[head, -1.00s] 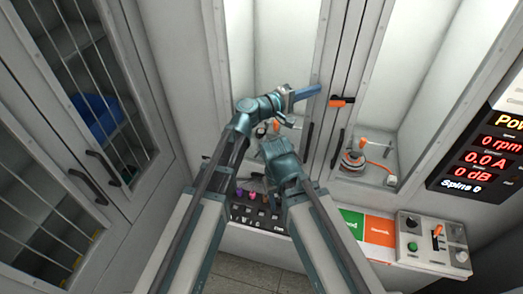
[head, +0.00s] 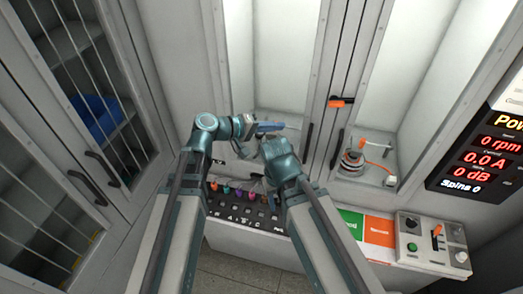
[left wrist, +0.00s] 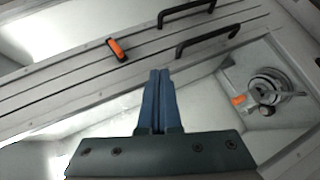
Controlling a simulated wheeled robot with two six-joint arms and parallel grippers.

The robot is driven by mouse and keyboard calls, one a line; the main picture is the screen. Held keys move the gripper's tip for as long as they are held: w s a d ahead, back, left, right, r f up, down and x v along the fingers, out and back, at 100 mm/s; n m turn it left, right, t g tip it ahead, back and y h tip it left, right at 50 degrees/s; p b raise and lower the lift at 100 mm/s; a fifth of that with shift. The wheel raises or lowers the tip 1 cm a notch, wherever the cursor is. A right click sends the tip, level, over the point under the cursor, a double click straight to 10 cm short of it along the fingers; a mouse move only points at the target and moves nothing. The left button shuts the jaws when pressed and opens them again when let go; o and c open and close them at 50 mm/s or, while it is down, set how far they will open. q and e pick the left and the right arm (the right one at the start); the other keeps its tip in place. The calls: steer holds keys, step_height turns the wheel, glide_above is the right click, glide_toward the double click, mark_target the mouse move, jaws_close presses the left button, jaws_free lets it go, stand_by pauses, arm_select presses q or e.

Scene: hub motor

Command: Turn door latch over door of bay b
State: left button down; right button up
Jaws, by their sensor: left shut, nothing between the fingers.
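The orange door latch (head: 341,102) sits on the frame between the two glazed bay doors, above their black handles. It lies crosswise to the door edges. In the left wrist view the latch (left wrist: 117,49) is beyond and left of my fingertips, apart from them. My left gripper (head: 270,127) is shut and empty in front of the left bay, lower and left of the latch; its blue fingers also show closed together in the left wrist view (left wrist: 159,73). My right gripper's fingers are hidden behind its wrist. I cannot tell which bay is b.
Black door handles (head: 335,149) stand out below the latch. A control box (head: 432,240), a readout panel (head: 488,148) and a barred cabinet (head: 150,110) flank the space.

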arm_select(q)
steer(key=s+a+f+m+g+y, duration=0.1)
steer(key=s+a+f+g+y, duration=0.1)
steer(key=f, duration=0.5)
steer(key=shift+s+a+f+m+y, duration=0.15)
steer(key=shift+s+a+m+y, duration=0.25)
steer(key=shift+s+a+y, duration=0.5)
steer(key=shift+w+a, duration=0.2)
